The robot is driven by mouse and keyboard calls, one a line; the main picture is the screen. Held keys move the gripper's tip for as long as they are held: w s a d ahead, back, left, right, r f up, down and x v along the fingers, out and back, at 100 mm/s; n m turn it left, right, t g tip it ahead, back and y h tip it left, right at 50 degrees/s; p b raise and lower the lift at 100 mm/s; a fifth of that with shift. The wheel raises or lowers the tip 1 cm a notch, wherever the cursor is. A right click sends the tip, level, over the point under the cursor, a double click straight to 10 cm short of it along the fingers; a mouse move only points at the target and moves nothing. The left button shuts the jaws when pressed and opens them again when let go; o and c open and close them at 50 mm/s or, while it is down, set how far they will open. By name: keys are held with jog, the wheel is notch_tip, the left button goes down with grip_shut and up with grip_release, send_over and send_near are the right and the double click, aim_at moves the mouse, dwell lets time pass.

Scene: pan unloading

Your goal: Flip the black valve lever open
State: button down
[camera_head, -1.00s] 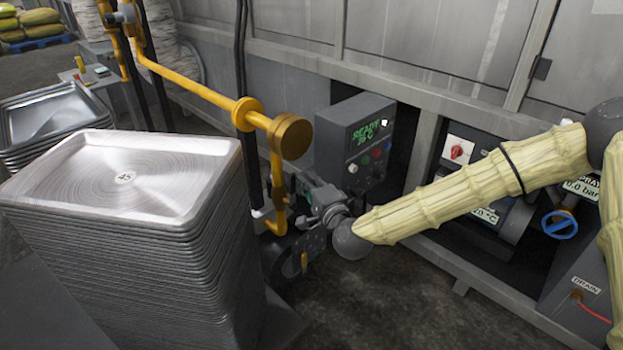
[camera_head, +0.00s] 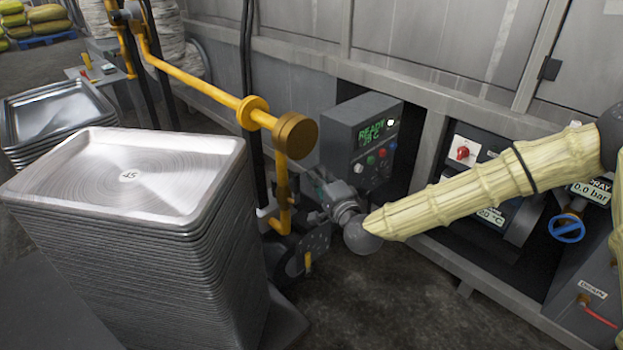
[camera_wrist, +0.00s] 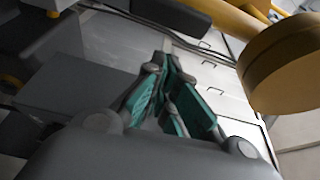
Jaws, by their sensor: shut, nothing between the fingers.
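I cannot clearly make out the black valve lever in either view. A yellow pipe (camera_head: 205,90) runs to a round brass-coloured end (camera_head: 297,136), and a vertical yellow branch drops below it with a grey fitting (camera_head: 266,212) at its side. My gripper (camera_head: 316,187) is just right of this branch, apart from it as far as I can see, partly lost against the dark background. In the wrist view its teal-padded fingers (camera_wrist: 168,85) are together with nothing held. The round end (camera_wrist: 288,62) shows large at the upper right there.
A tall stack of metal trays (camera_head: 130,175) stands left of the pipe. A grey control box reading READY (camera_head: 345,140) is behind my gripper. A dark round plate with a small yellow handle (camera_head: 308,262) sits low below it. Open floor (camera_head: 400,290) lies in front.

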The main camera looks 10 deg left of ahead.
jog(key=d+p+v, duration=0.1)
jog(key=p+v, duration=0.2)
jog(key=v, duration=0.6)
jog(key=shift+d, duration=0.35)
jog(key=shift+w, duration=0.15)
jog(key=s+d+f+n+g+h, duration=0.2)
jog(key=s+f+n+g, duration=0.15)
jog(key=s+f, duration=0.65)
jog(key=s+d+f+n+g+h, duration=0.15)
jog(key=s+f+g, duration=0.35)
jog(key=f, duration=0.8)
jog(key=s+d+f+n+g+h, duration=0.25)
jog(key=s+d+f, duration=0.35)
jog(key=s+d, duration=0.45)
jog(key=s+d+f+n+g+h, duration=0.25)
jog(key=s+d+f, duration=0.35)
jog(key=s+d, duration=0.5)
jog(key=s+d+r+h+p, duration=0.1)
jog(key=r+p, duration=1.5)
jog(key=s+d+r+g+h+p, duration=0.1)
jog(key=s+r+p, duration=0.1)
jog(key=r+p, duration=1.5)
